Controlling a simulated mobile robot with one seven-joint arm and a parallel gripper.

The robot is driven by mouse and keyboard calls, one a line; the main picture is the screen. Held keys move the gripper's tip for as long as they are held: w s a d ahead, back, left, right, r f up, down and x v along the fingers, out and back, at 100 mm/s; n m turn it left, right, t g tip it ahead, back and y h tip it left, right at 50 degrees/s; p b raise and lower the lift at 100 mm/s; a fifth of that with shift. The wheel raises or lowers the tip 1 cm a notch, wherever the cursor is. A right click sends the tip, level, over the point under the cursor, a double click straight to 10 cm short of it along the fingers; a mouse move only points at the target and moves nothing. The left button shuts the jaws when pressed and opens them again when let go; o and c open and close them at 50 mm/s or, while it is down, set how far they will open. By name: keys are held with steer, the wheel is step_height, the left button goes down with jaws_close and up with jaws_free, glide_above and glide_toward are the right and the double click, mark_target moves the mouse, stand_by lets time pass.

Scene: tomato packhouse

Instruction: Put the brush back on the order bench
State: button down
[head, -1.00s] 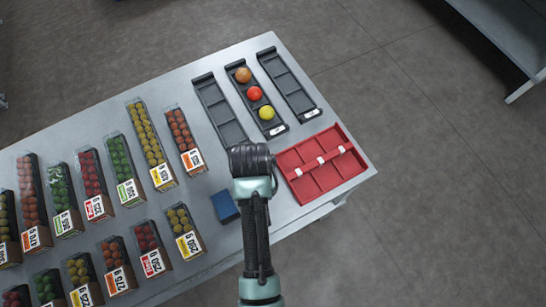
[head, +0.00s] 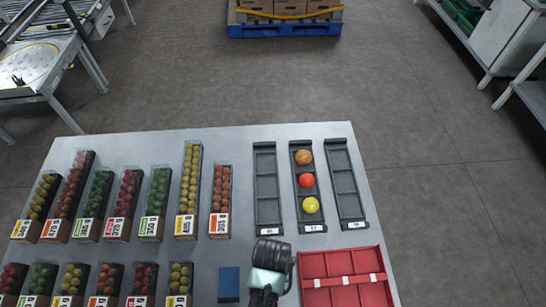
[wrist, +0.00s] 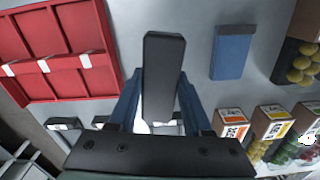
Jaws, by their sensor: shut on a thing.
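My gripper (head: 270,264) is over the grey bench (head: 120,255), between a blue block and a red tray; its fingertips are hidden in the head view. In the wrist view my gripper (wrist: 160,100) is shut on a long dark grey bar, which looks like the brush (wrist: 163,62). The bar sits between two blue fingers and points away from the palm. Bristles do not show. I cannot tell how far it is above the bench.
The blue block (head: 229,284) lies left of my gripper, and the red divided tray (head: 344,264) lies right. Three dark trays (head: 268,215) stand behind, the middle one with three tomatoes. Labelled tomato punnets (head: 187,195) fill the left. Small bare patches show between.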

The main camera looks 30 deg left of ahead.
steer(key=shift+w+f+b, duration=0.1)
steer(key=shift+f+b, duration=1.45)
steer(key=shift+f, duration=1.05)
steer(key=shift+f, duration=0.4)
steer(key=shift+c, duration=1.3)
jaws_free()
steer(key=c, duration=0.3)
step_height(320, 180, up, 7)
steer(key=p, duration=0.7)
